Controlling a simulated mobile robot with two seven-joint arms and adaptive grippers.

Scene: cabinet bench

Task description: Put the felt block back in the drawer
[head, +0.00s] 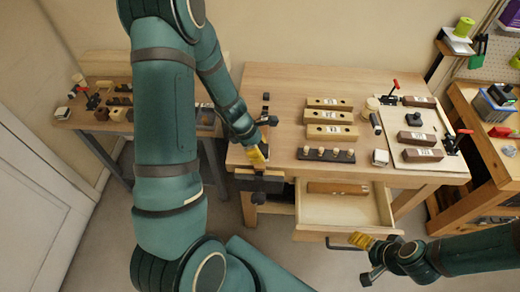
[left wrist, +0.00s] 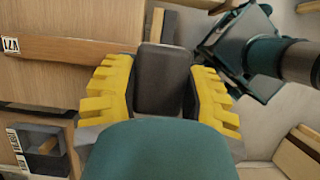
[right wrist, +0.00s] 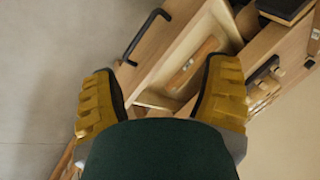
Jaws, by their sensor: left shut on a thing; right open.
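My left gripper (head: 257,155) is at the bench's left front corner. In the left wrist view its yellow fingers are shut on a dark grey block (left wrist: 163,78), which looks like the felt block. In the head view I cannot make the block out clearly. The drawer (head: 372,212) under the bench is pulled open, to the right of that gripper. A brown wooden piece (head: 338,188) lies at its back. My right gripper (head: 372,258) is open and empty in front of the drawer, close to the dark handle (right wrist: 145,36), apart from it.
A dark vise (head: 260,181) is at the bench's left front, close to my left gripper. The bench top (head: 280,98) holds several wooden blocks, a dark peg rack (head: 325,155) and a pale board (head: 436,165) with clamps. The drawer's front half is clear.

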